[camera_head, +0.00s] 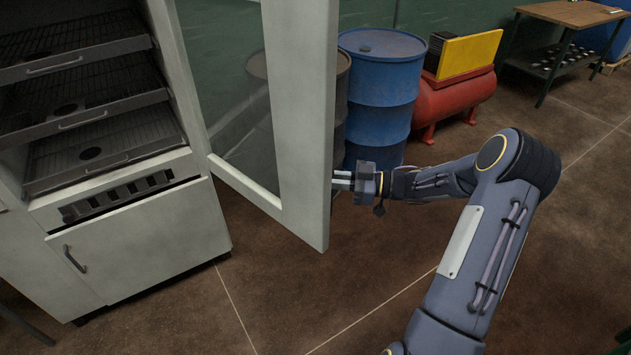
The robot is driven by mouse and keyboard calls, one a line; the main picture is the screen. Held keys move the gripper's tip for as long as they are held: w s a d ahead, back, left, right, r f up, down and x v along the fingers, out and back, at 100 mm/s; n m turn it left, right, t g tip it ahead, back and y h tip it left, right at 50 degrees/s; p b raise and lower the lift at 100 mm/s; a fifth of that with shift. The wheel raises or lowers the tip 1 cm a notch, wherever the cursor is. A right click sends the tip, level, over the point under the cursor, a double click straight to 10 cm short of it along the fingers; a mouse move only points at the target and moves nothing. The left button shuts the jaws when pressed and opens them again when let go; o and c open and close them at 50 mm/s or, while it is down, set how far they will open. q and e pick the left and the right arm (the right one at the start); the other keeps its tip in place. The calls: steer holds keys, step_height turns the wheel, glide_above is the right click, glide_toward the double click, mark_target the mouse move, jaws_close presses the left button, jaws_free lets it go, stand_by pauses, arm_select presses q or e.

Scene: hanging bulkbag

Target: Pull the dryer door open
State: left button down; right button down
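The dryer (190,100) is a pale grey cabinet at the left. Its door (307,120), with a large glass pane (230,75), stands swung wide open and juts out toward the right. The inside with its racks is exposed. My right gripper (342,181) is at the door's free edge, about two thirds of the way down. Its fingertips are partly hidden at or behind that edge, so I cannot tell whether they grip, touch or are apart. No door handle shows. My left gripper is out of view.
Several wire racks (85,85) sit in the dryer above a lower panel with a handle (74,258). A blue drum (380,85), a darker drum and a red compressor (455,100) stand behind the door. A table (575,14) is farther back. The floor in front is clear.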

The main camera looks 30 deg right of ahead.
steer(key=shift+w+d+r, duration=0.15)
steer(key=shift+w+d, duration=0.2)
steer(key=shift+d, duration=0.1)
steer(key=c, duration=1.5)
jaws_free()
steer(key=shift+w+a, duration=0.1)
steer(key=b+v, duration=0.1)
steer(key=v, duration=0.7)
steer(key=shift+w, duration=0.1)
